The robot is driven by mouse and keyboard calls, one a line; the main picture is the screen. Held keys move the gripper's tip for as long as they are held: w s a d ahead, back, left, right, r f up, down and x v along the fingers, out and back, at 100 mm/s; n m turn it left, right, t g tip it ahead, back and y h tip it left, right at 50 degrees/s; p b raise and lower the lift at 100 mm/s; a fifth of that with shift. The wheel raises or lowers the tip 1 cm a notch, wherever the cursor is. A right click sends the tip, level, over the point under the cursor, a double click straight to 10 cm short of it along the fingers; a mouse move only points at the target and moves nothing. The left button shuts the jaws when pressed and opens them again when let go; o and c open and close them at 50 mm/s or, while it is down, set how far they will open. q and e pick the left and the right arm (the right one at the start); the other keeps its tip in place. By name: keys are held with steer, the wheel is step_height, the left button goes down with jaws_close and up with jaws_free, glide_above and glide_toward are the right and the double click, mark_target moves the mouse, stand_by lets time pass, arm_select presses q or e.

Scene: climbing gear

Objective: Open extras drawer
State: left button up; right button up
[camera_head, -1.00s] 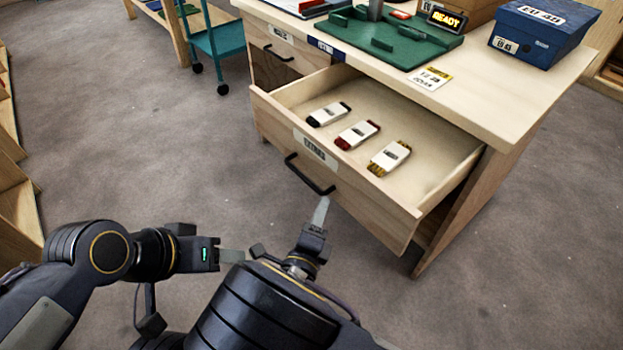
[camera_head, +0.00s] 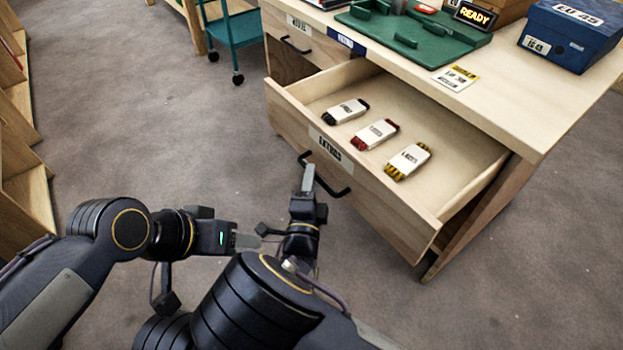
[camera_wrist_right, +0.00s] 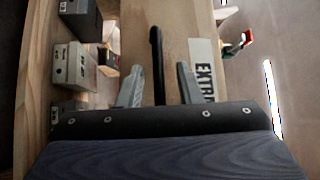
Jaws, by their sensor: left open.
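The extras drawer (camera_head: 350,180) is a pale wooden drawer, standing pulled out from the desk in the head view. Its black bar handle (camera_head: 335,189) is on the front below a label. In the right wrist view the label (camera_wrist_right: 201,67) reads "EXTRA", partly cut off by a finger. My right gripper (camera_head: 308,178) is at the handle's left part. In the right wrist view its two fingers (camera_wrist_right: 158,85) are apart, with the handle (camera_wrist_right: 157,50) between them and gaps on both sides. My left gripper (camera_head: 247,241) is open and empty, left of the right wrist.
Three white packs with dark, red and yellow-striped ends (camera_head: 376,134) lie in the drawer. A closed drawer (camera_head: 300,42) is at its left. A green tray (camera_head: 415,35) and blue box (camera_head: 572,35) stand on the desktop.

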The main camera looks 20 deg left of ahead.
steer(key=shift+w, duration=0.35)
jaws_close()
steer(key=shift+r, duration=0.1)
steer(key=s+a+p, duration=0.1)
steer(key=s, duration=0.1)
steer(key=s+a+p, duration=0.2)
steer(key=shift+s+a+r, duration=0.1)
steer(key=shift+a, duration=0.05)
steer(key=shift+c, duration=0.7)
jaws_free()
steer(key=shift+o, duration=0.7)
